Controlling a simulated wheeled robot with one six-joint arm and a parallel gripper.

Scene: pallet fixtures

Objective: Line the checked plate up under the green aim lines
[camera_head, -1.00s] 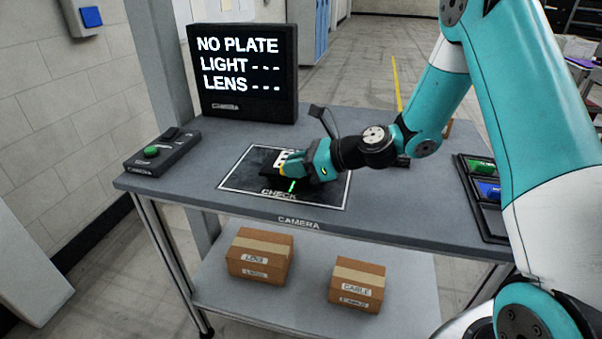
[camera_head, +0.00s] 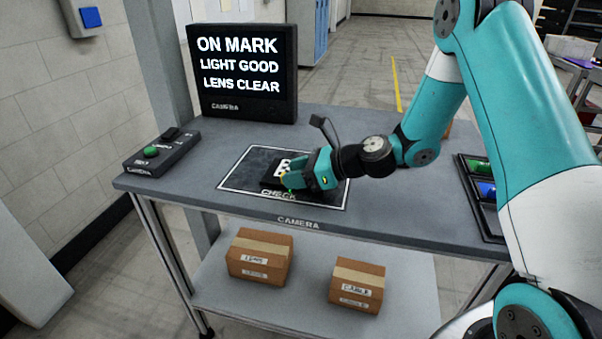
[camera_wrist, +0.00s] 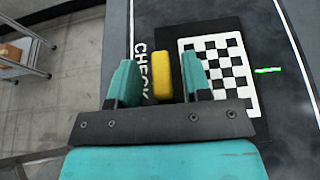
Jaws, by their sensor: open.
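The checked plate (camera_wrist: 219,72) is a dark board with a black-and-white check pattern. It lies on the dark mat marked CHECK (camera_head: 237,180), partly hidden by my gripper in the head view. A short green line (camera_wrist: 268,70) shows just beyond the plate's edge in the wrist view, roughly level with its middle. My gripper (camera_wrist: 160,80) is open, with its teal fingers on either side of a yellow block (camera_wrist: 162,78) at the plate's near side. The screen (camera_head: 240,68) reads ON MARK, LIGHT GOOD, LENS CLEAR.
A control box with a green button (camera_head: 151,152) stands at the table's left. A black tray with green and blue items (camera_head: 486,188) is at the right edge. Two cardboard boxes (camera_head: 259,256) sit on the lower shelf. The tabletop front strip is clear.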

